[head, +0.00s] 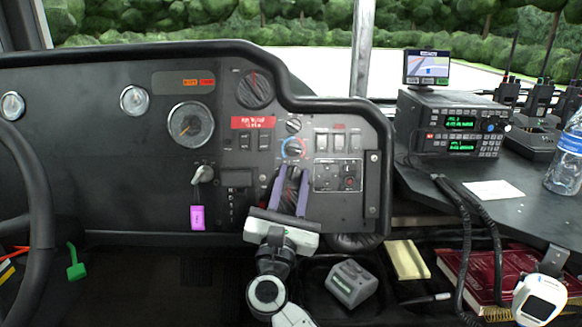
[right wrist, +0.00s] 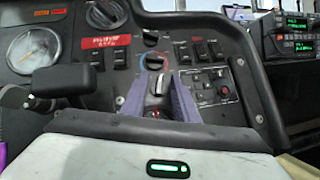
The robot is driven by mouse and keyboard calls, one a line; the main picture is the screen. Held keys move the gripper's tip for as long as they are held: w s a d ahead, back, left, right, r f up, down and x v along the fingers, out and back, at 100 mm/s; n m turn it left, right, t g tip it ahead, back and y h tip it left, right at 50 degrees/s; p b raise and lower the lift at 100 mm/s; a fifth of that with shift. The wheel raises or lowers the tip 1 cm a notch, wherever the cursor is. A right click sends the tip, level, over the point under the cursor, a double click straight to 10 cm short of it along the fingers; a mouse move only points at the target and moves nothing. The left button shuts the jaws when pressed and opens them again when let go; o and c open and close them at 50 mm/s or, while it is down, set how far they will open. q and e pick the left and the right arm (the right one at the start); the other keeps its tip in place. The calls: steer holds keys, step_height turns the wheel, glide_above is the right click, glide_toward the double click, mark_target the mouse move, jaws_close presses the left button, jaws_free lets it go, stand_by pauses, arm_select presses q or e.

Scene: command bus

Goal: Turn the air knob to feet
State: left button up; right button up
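The dashboard holds a column of dark round knobs. The top one (head: 293,126) and the middle one with a blue and red ring (head: 293,148) are uncovered. A lower knob (right wrist: 159,84) with a pale pointer sits between my right gripper's purple fingers in the right wrist view. I take it for the air knob; its markings are too small to read. My right gripper (head: 290,178) points up at the panel, open, one finger each side of this knob. I cannot tell whether the fingers touch it. The left gripper is not in view.
Switches (head: 338,140) and a small button panel (head: 338,175) lie right of the knobs. A key with a pink tag (head: 197,217) hangs left. The steering wheel (head: 42,200) is far left. Radios (head: 450,125) and a bottle (head: 567,160) stand right.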

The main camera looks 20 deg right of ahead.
steer(key=shift+w+d+r, duration=0.1)
steer(key=shift+w+d, duration=0.05)
steer(key=shift+w, duration=0.1)
jaws_close()
